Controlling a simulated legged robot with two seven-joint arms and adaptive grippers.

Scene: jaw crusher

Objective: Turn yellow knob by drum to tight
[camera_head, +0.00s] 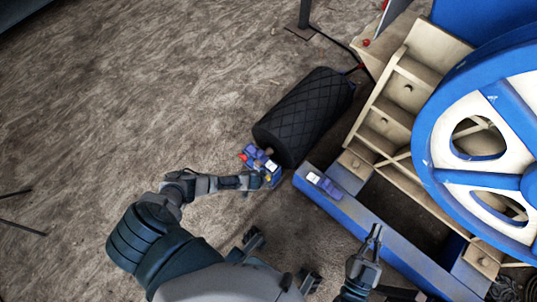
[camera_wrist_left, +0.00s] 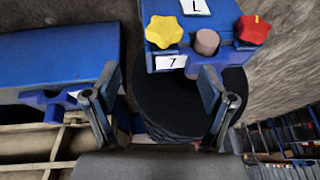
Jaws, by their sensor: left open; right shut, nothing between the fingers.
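The yellow knob (camera_wrist_left: 164,31) is star-shaped and sits on the blue block (camera_wrist_left: 190,62) at the end of the black drum (camera_head: 305,112). In the left wrist view it is at the top, beyond my left gripper's fingertips (camera_wrist_left: 158,82). That gripper is open, its fingers wide apart and not touching the knob. In the head view my left gripper (camera_head: 262,179) is at the blue block (camera_head: 258,160) and partly covers it; the knob is too small to tell there. My right gripper (camera_head: 373,240) is shut and empty, above the blue machine frame.
A red knob (camera_wrist_left: 253,29) and a brownish round peg (camera_wrist_left: 207,42) share the block, with labels "L" and "7". A blue beam (camera_head: 345,205) and a large blue-white wheel (camera_head: 475,150) stand to the right. Floor at left is mostly clear.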

